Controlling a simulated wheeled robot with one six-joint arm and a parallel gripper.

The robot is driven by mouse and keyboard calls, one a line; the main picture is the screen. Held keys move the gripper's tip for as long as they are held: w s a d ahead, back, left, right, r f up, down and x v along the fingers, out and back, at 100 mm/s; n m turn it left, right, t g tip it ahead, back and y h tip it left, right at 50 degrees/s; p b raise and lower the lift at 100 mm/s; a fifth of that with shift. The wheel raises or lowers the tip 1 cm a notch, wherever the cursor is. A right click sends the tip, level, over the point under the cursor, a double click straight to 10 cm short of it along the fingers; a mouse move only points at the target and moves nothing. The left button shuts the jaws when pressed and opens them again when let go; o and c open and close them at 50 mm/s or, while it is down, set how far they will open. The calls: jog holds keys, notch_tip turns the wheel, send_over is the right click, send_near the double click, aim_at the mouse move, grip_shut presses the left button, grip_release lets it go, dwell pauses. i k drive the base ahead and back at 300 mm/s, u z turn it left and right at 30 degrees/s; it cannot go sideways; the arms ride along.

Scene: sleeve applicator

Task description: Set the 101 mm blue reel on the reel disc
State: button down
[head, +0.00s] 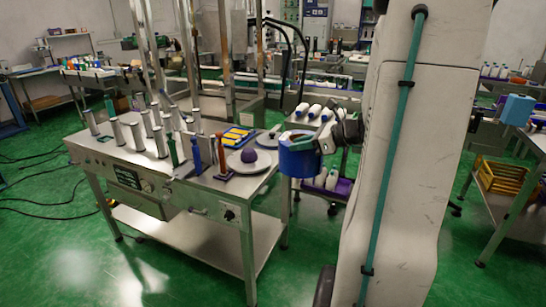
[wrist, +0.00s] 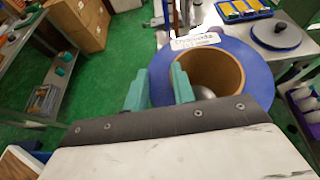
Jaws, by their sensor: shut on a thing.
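My gripper (head: 324,138) is shut on the rim of the blue reel (head: 299,160), off the right end of the steel bench. In the wrist view, the teal fingers of my gripper (wrist: 160,86) pinch the wall of the blue reel (wrist: 242,60), which has a brown cardboard core and a white label with unreadable writing. A pale grey disc (head: 236,165) with a purple dome (head: 249,155) lies on the bench's right end, left of the reel and apart from it. The reel hides what lies behind it.
The steel bench (head: 150,166) carries several upright metal posts and blue, green and orange-handled tools. A smaller disc (head: 268,139) with a dark knob and a yellow-and-blue tray (head: 238,137) sit behind the grey disc. A rack with white bottles (head: 326,179) stands behind the reel.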

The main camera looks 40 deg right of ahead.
aim_at(248, 159)
jog(key=z, duration=0.05)
jog(key=i, duration=1)
